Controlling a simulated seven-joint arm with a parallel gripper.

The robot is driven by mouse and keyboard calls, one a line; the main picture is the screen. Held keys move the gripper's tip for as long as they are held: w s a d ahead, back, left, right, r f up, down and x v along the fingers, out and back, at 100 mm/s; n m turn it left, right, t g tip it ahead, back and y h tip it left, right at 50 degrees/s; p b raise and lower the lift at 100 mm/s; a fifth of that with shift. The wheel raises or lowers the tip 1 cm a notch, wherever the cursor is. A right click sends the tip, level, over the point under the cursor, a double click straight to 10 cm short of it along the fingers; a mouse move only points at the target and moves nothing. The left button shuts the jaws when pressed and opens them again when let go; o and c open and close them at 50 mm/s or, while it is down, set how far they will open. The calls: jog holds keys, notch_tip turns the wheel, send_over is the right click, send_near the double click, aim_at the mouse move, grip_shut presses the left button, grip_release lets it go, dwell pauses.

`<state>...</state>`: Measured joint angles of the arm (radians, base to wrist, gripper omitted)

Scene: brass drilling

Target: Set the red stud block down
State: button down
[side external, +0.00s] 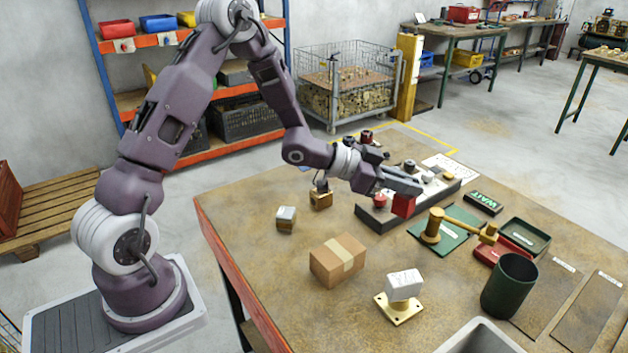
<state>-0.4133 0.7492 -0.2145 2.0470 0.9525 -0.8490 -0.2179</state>
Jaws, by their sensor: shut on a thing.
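My gripper (408,192) reaches in from the left over the middle of the table (270,210). It is shut on a red block (403,206), whose lower part shows below the fingers. The block appears to be held above the table, by the front edge of a dark panel (375,222) with several knobs on it. I cannot tell the exact gap below the block. The gripper hides the block's top and part of the panel.
A cardboard box (337,260), a white block on a brass plate (403,285) and a dark green cup (510,284) stand in front. Bare tabletop lies between the box and the panel.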

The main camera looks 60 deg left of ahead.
jog(key=s+a+n+t+y, duration=0.25)
jog(key=a+n+y, duration=0.4)
jog(key=a, duration=3.15)
jog(key=shift+g+y, duration=0.25)
jog(key=shift+y, duration=0.1)
jog(key=f, duration=0.6)
jog(key=s+f, duration=0.1)
jog(key=f, duration=0.2)
jog(key=shift+f, duration=0.3)
jog(key=shift+f, duration=0.15)
jog(key=c, duration=1.4)
grip_release()
